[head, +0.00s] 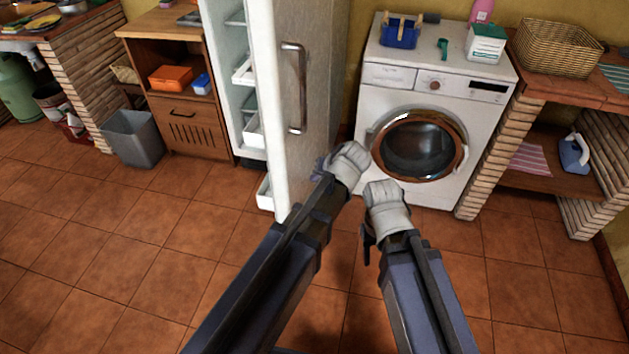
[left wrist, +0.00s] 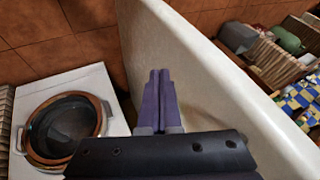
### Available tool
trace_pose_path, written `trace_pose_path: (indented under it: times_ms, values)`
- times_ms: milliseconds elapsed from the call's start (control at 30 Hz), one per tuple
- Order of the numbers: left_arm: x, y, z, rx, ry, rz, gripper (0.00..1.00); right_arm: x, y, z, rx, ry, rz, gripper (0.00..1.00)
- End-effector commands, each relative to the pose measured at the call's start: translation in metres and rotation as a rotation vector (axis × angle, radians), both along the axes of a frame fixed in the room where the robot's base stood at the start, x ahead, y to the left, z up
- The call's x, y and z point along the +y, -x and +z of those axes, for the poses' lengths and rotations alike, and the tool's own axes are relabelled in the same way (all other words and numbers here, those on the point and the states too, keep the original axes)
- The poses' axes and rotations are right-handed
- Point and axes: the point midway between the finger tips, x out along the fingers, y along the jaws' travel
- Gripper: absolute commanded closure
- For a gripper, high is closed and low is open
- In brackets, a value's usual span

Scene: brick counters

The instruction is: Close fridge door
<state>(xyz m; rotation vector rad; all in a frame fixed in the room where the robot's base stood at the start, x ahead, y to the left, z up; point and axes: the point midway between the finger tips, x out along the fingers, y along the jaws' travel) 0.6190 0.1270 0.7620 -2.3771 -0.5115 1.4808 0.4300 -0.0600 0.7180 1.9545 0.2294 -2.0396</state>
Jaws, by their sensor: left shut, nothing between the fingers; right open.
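The fridge door (head: 308,85) stands open, with its grey outer face and long handle (head: 297,90) turned right and its white inner side left. The fridge interior (head: 243,75) shows left of the door. My left gripper (head: 322,165) is shut and empty, low at the door's outer face, below the handle. In the left wrist view its purple fingers (left wrist: 160,78) are together in front of the pale door (left wrist: 235,85); I cannot tell whether they touch it. My right gripper (head: 384,195) is open, before the washing machine; its fingers are mostly hidden.
A washing machine (head: 381,98) stands right of the door, close to both arms. A brick counter (head: 490,155) is farther right. A grey bin (head: 132,138) and wooden cabinet (head: 190,128) stand left of the fridge. The tiled floor (head: 130,250) at front left is clear.

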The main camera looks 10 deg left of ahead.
Motion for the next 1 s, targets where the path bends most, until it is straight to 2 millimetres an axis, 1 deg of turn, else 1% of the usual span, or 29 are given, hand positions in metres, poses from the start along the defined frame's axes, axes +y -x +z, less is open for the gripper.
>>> trace_pose_path:
  times_ms: [33, 200, 400, 433, 467, 600, 700, 1000]
  values:
    - [0.005, -0.005, -0.016, 0.001, 0.0, 0.003, 1.0, 0.0, 0.0, -0.016, 0.0, 0.0, 0.0, 0.5]
    - [0.018, -0.017, -0.04, 0.001, 0.001, 0.002, 1.0, 0.0, 0.0, -0.04, 0.0, 0.0, 0.0, 0.5]
    - [0.033, -0.03, -0.065, 0.002, 0.001, 0.003, 1.0, 0.0, 0.0, -0.064, 0.0, 0.0, 0.0, 0.5]
    - [0.039, -0.029, -0.058, 0.002, 0.0, 0.003, 1.0, 0.0, 0.0, -0.058, 0.0, 0.0, 0.0, 0.5]
    - [0.044, -0.028, -0.056, 0.002, 0.0, 0.003, 1.0, 0.0, 0.0, -0.056, 0.0, 0.0, 0.0, 0.5]
    - [0.06, -0.03, -0.056, 0.001, 0.001, 0.002, 1.0, 0.0, 0.0, -0.056, 0.0, 0.0, 0.0, 0.5]
    - [0.067, -0.03, -0.056, 0.002, 0.001, 0.002, 1.0, 0.0, 0.0, -0.056, 0.0, 0.0, 0.0, 0.5]
    - [0.071, -0.031, -0.056, 0.001, 0.001, -0.001, 1.0, 0.0, 0.0, -0.056, 0.0, 0.0, 0.0, 0.5]
